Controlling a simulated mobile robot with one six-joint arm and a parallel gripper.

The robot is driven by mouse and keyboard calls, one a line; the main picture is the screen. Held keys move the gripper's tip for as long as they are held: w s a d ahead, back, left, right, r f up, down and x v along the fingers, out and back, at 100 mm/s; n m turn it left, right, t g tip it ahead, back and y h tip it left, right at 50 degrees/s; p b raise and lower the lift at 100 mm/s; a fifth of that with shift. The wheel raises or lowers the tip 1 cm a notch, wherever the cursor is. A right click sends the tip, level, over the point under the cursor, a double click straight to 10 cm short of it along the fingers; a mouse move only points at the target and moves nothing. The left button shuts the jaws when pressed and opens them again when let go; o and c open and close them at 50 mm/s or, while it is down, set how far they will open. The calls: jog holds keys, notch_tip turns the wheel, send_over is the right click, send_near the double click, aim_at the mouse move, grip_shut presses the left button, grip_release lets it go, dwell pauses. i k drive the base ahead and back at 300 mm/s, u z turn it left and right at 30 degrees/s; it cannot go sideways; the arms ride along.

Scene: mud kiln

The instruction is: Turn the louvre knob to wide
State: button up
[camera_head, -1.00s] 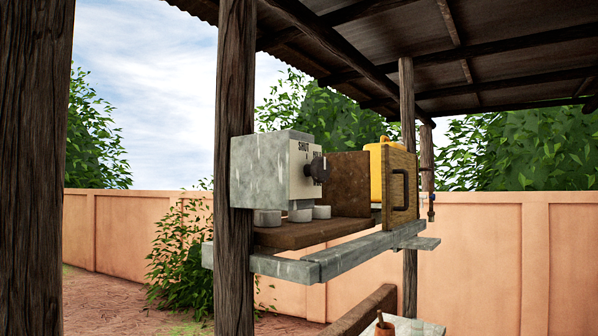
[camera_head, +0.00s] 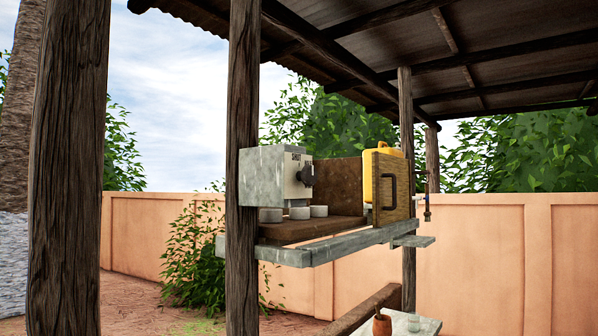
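The louvre knob (camera_head: 306,175) is a dark, lobed knob on the pale front plate of a grey metal box (camera_head: 268,176). The word SHUT shows on the plate above the knob; the other lettering is too small or covered to read. The box stands beside a dark wooden post, at the left end of a raised shelf. My gripper is not in view.
A shelf (camera_head: 330,246) on grey beams carries several pale round pieces, a brown board (camera_head: 338,180), a yellow container (camera_head: 378,165) and a wooden panel with a dark handle (camera_head: 392,188). Posts stand at left (camera_head: 68,180) and beside the box (camera_head: 243,270). A low table (camera_head: 398,327) holds a reddish pot (camera_head: 382,325).

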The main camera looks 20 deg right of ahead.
aim_at(308, 174)
jog(key=z, duration=1.3)
jog(key=i, duration=0.4)
jog(key=u, duration=0.25)
